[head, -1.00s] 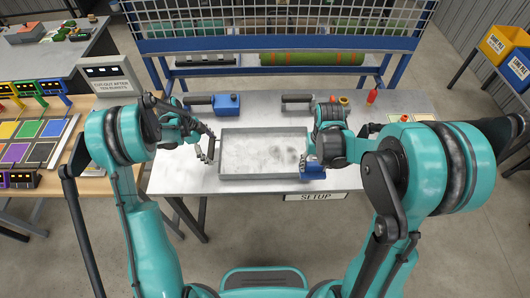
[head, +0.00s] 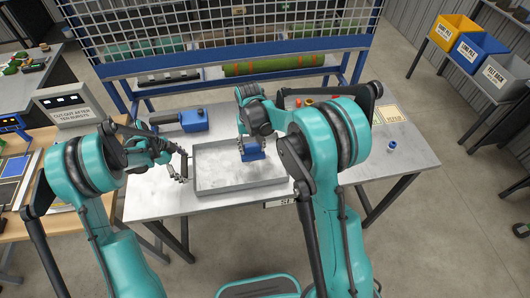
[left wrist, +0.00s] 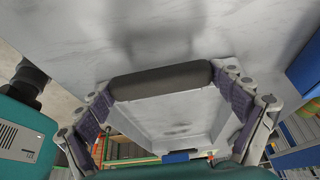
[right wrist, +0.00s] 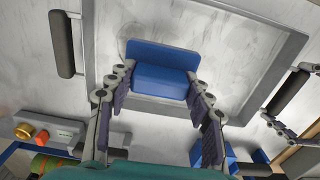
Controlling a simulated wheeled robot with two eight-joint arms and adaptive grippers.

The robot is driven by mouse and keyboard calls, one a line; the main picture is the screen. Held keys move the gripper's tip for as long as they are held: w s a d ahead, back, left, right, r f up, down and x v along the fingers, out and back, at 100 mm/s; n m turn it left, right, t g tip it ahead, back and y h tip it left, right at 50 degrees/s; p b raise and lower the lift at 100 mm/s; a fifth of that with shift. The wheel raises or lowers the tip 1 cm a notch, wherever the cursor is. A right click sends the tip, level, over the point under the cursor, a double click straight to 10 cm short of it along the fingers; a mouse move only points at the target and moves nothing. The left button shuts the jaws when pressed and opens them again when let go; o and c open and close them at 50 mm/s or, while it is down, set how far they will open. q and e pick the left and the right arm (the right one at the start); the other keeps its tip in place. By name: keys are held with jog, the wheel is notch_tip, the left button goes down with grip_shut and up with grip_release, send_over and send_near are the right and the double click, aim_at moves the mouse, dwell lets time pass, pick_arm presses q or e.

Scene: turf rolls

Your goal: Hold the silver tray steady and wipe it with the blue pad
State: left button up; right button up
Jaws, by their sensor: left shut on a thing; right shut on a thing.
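The silver tray (head: 238,188) lies flat on the metal worktable. My left gripper (head: 183,167) is at its left side, shut on the tray's dark handle (left wrist: 160,81), which spans between the fingers in the left wrist view. The opposite dark handle (right wrist: 62,45) is free. My right gripper (head: 251,146) is shut on the blue pad (head: 253,154), held down over the tray's interior, right of its middle. In the right wrist view the pad (right wrist: 160,80) sits between both fingers (right wrist: 158,92). Faint grey smudges show on the tray floor; the pad's underside is hidden.
A blue tool (head: 194,120) lies behind the tray at the left. A green roll (head: 272,66) rests on the rack behind the table. Bins (head: 480,50) stand far right.

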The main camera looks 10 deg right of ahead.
jog(key=shift+f, duration=3.6)
jog(key=shift+d+f, duration=0.15)
jog(key=shift+f, duration=0.1)
jog(key=shift+c, duration=0.4)
jog(key=shift+d, duration=1.15)
jog(key=shift+d+f, duration=0.15)
jog(key=shift+d, duration=0.65)
jog(key=shift+a, duration=0.8)
jog(key=shift+c, duration=0.2)
jog(key=shift+a, duration=1.15)
jog(key=shift+w+a, duration=0.15)
jog(key=shift+a, duration=0.05)
jog(key=shift+w, duration=1.2)
jog(key=shift+w+d, duration=0.1)
jog(key=shift+d, duration=0.15)
jog(key=d, duration=0.3)
jog(key=shift+d, duration=0.45)
jog(key=a, duration=0.2)
jog(key=shift+a, duration=1.2)
jog(key=shift+r, duration=4.1)
